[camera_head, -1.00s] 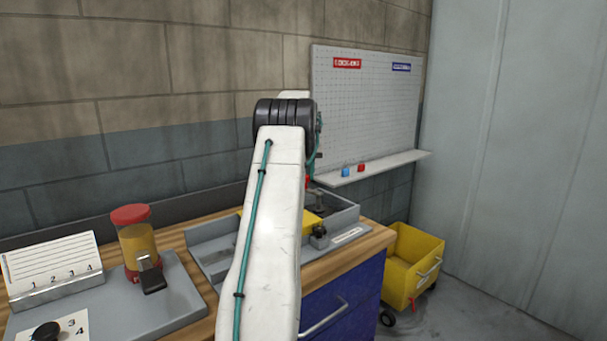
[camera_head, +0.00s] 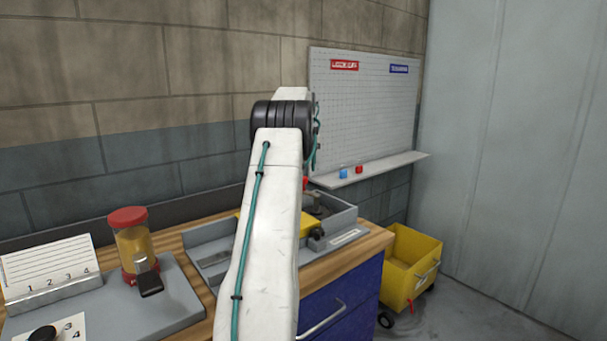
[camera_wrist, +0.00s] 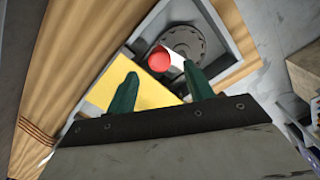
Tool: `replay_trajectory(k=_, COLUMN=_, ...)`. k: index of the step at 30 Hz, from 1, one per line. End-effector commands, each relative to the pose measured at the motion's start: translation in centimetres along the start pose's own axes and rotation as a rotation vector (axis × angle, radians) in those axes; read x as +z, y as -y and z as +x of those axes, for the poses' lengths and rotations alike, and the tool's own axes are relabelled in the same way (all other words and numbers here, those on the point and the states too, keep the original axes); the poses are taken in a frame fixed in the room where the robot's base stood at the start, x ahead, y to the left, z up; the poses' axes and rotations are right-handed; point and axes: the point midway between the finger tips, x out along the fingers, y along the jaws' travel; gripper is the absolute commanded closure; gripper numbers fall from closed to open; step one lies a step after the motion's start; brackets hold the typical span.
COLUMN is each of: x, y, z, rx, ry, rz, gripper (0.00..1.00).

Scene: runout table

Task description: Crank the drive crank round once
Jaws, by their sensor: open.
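The drive crank shows in the wrist view as a round red knob (camera_wrist: 159,61) on a pale arm, beside a dark grey round hub (camera_wrist: 184,42) in a grey tray. My gripper (camera_wrist: 160,72) is open, its two green fingers apart. The knob appears just beyond the fingertips, between their lines; no contact is visible, and the depth is hard to judge. In the head view my white arm hides my gripper and most of the crank; only a bit of red (camera_head: 305,184) and the hub (camera_head: 317,206) show at its right edge.
The grey tray (camera_head: 347,217) with a yellow block (camera_wrist: 135,92) sits on the wooden bench (camera_head: 372,240). A red-lidded jar (camera_head: 131,240) stands on a grey base at left. A pegboard with a ledge (camera_head: 395,164) hangs behind. A yellow bin (camera_head: 425,275) stands on the floor at right.

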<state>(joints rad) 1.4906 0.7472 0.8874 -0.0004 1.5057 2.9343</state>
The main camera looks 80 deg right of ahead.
Motion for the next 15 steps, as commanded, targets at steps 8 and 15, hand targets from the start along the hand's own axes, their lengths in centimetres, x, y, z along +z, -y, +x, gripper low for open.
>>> replay_trajectory(k=8, x=0.0, y=0.1, z=-3.5, rx=0.0, ry=0.001, rz=0.0, gripper=0.48)
replay_trajectory(k=15, x=0.0, y=0.1, z=-3.8, rx=0.0, ry=-0.002, rz=0.0, gripper=0.48)
